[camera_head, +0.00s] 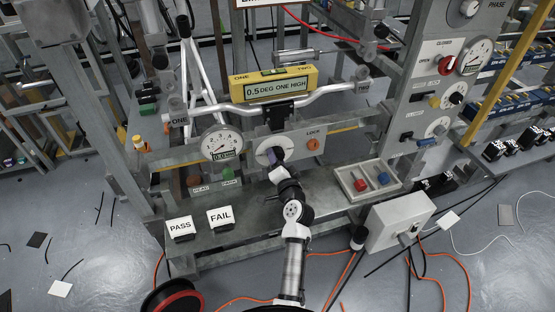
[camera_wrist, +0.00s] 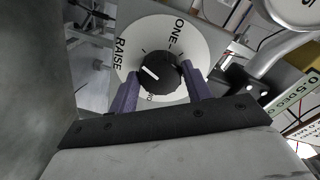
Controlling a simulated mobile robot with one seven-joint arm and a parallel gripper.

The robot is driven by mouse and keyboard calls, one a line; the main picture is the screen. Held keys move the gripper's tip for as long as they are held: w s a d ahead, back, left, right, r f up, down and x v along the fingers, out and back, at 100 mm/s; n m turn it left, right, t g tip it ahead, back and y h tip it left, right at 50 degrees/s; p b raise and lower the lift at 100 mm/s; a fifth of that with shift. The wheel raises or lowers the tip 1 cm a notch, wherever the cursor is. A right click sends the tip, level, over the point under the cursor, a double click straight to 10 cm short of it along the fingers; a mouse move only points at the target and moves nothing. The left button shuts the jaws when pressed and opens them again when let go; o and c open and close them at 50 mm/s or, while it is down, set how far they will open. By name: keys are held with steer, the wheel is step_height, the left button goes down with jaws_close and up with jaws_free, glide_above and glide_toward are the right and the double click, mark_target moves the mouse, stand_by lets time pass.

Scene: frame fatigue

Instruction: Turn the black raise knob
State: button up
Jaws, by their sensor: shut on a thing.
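The black raise knob (camera_wrist: 158,73) sits on a round white dial in the wrist view, with the words RAISE and ONE printed on the dial. In the head view my gripper (camera_head: 275,157) reaches the white dial (camera_head: 262,152) on the grey panel and hides most of the knob.
A yellow level display (camera_head: 282,85) reads 0.5 DEG ONE HIGH above the panel. A round gauge (camera_head: 221,142) is left of the dial and an orange LOCK knob (camera_head: 313,144) is right. PASS (camera_head: 180,228) and FAIL (camera_head: 220,217) blocks and a tray (camera_head: 345,190) stand on the bench.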

steer(key=shift+m, duration=0.6)
steer(key=o, duration=1)
steer(key=b+v, duration=0.3)
steer(key=v, duration=1.1)
steer(key=shift+r, duration=0.1)
